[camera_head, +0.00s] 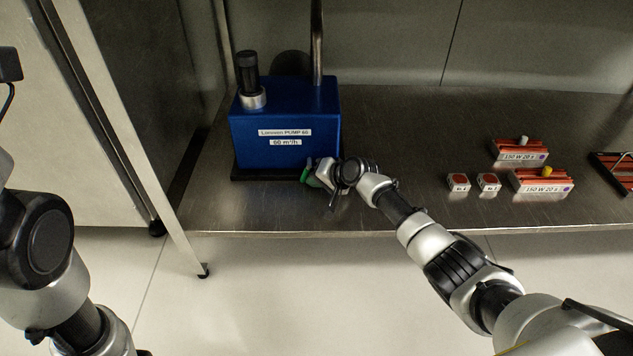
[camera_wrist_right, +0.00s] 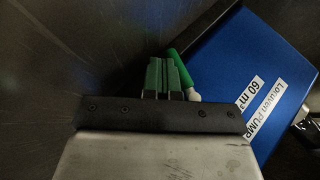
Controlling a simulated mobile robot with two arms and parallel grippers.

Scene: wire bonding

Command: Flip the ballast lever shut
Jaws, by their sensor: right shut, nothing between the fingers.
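The blue pump (camera_head: 285,118), with white labels, stands at the back left of the metal bench. In the right wrist view it fills the right side (camera_wrist_right: 225,60). A lever with a bright green grip and a pale end (camera_wrist_right: 180,68) shows against the pump there, tilted. My right gripper (camera_wrist_right: 168,74) has green fingers closed together with nothing between them, just left of the lever. Whether they touch it I cannot tell. In the head view my right gripper (camera_head: 310,175) is at the pump's lower front right corner, and the lever cannot be told apart from its fingers. My left gripper is out of view.
A dark cylinder (camera_head: 248,75) stands on the pump, and a metal pipe (camera_head: 317,40) rises behind it. Two small red-and-white blocks (camera_head: 473,183) and red labelled resistors (camera_head: 520,150) lie at the right. The bench between is clear. A bench leg (camera_head: 125,130) stands at the left.

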